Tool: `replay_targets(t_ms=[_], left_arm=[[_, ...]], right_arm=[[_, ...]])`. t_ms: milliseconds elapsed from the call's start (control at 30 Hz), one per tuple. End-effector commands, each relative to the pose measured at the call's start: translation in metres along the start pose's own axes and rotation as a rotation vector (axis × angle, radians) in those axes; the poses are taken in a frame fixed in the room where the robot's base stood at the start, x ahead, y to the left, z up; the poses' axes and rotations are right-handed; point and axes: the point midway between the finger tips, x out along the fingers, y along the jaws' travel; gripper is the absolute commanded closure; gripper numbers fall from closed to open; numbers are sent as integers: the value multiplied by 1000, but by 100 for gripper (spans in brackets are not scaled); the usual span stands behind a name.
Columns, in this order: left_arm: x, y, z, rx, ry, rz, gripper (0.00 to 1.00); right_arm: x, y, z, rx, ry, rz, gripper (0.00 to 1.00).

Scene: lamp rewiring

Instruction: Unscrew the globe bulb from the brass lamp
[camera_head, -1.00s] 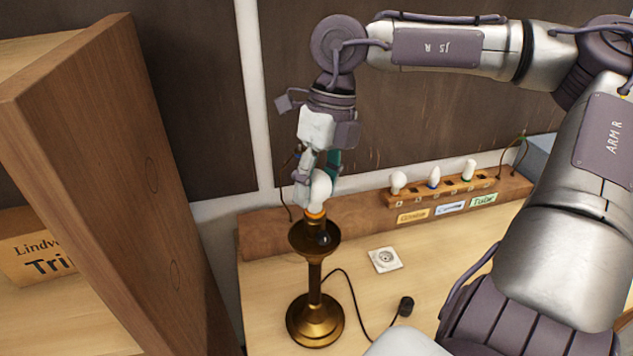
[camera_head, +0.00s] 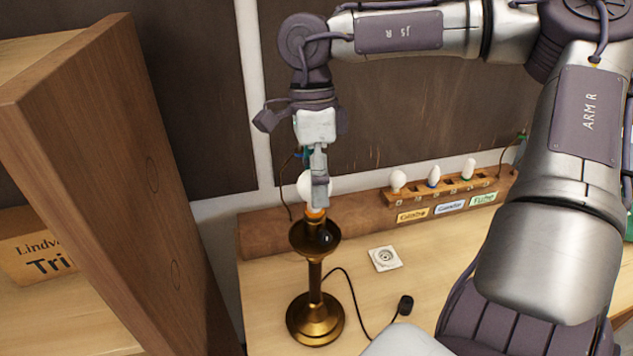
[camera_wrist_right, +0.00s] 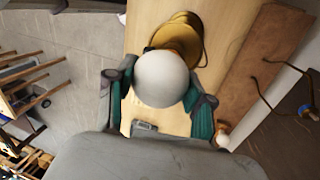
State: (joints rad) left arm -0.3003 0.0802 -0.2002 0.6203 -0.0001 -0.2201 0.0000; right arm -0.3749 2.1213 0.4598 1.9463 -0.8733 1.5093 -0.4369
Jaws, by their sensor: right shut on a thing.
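The brass lamp (camera_head: 315,305) stands upright on the wooden table, with a wide round base, a thin stem and a cup at its top. The white globe bulb (camera_head: 304,186) sits at the top of the lamp, above an orange collar (camera_head: 315,213). My right gripper (camera_head: 318,190) points down from above and is shut on the globe bulb. In the right wrist view the bulb (camera_wrist_right: 163,78) lies between the two teal-padded fingers, with the lamp base (camera_wrist_right: 180,40) beyond it. The bulb hides part of the lamp there. My left gripper is not in view.
A wooden rack (camera_head: 450,188) with several bulbs and coloured labels stands at the back right. A white socket plate (camera_head: 385,258) and a black plug (camera_head: 405,305) on the lamp's cord lie right of the lamp. A tall wooden shelf side (camera_head: 130,190) rises at left.

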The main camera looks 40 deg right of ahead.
Motion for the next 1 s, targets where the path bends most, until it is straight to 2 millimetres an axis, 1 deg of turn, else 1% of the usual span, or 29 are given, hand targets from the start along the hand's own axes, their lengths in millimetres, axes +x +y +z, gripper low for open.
replay_targets(t_ms=[100, 200, 300, 500, 533, 600, 700, 1000], left_arm=[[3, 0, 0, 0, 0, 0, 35], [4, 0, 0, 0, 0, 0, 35], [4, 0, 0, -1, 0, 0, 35], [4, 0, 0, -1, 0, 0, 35], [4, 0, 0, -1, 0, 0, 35], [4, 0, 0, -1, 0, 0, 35], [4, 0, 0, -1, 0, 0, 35], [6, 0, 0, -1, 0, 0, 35]], right_arm=[[1, -1, 1, -194, 49, 0, 78], [0, -1, 1, -312, 76, 0, 78], [0, -1, 1, -362, 86, 0, 78], [0, -1, 0, -366, 86, 0, 78], [0, -1, 0, -365, 86, 0, 44], [0, -1, 0, -365, 85, 0, 32], [0, -1, 0, -364, 85, 0, 18], [0, -1, 0, -349, 81, -2, 18]])
